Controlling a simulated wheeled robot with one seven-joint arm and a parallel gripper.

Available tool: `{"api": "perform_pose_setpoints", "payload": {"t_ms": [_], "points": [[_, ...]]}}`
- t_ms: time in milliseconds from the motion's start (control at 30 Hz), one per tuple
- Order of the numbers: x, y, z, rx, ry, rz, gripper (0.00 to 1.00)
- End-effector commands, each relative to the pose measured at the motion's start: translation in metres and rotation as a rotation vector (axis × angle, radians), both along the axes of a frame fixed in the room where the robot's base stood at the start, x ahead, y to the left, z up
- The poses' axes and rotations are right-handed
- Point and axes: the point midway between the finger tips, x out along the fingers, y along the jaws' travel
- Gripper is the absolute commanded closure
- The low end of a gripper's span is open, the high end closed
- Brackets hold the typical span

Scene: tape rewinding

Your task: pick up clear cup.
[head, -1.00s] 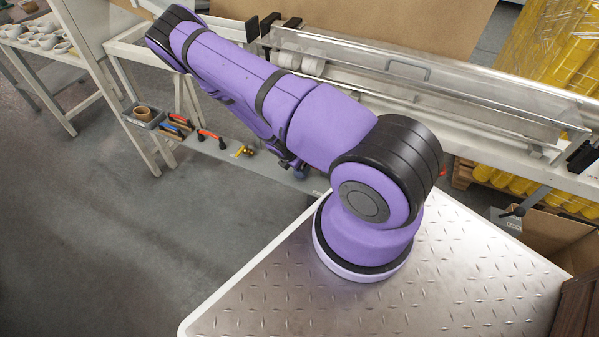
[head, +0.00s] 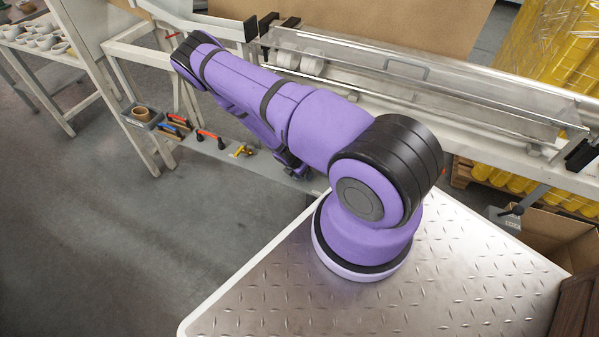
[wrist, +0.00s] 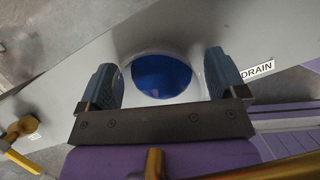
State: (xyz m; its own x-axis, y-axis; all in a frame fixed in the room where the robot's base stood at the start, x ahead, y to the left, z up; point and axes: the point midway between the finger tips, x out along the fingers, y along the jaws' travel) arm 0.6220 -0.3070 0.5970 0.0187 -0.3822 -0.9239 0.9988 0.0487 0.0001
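The clear cup (wrist: 162,76) appears in the wrist view as a round, see-through rim with deep blue inside; I cannot tell if the blue is its content or something seen through it. My gripper (wrist: 160,61) has its two blue-grey fingers apart, one on each side of the cup. The cup lies between them, with a narrow space seeming to show on the left; contact on the right is unclear.
The cup is over a grey surface with a DRAIN label (wrist: 257,71) to its right. A yellow item (wrist: 22,128) lies at lower left. The head view shows a low shelf with red-handled tools (head: 208,136), a grey bin (head: 142,117) and a clear-covered trough (head: 420,85).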

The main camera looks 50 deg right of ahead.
Motion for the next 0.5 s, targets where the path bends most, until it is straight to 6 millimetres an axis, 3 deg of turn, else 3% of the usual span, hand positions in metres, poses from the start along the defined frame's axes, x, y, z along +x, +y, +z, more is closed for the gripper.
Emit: {"api": "perform_pose_setpoints", "payload": {"t_ms": [33, 200, 267, 500], "points": [[0.0000, 0.0000, 0.0001, 0.000, 0.000, 0.000, 0.22], [0.0000, 0.0001, 0.0002, 0.000, 0.000, 0.000, 0.59], [0.0000, 0.0000, 0.0003, 0.000, 0.000, 0.000, 0.63], [0.0000, 0.0001, 0.0007, 0.000, 0.000, 0.000, 0.63]]}}
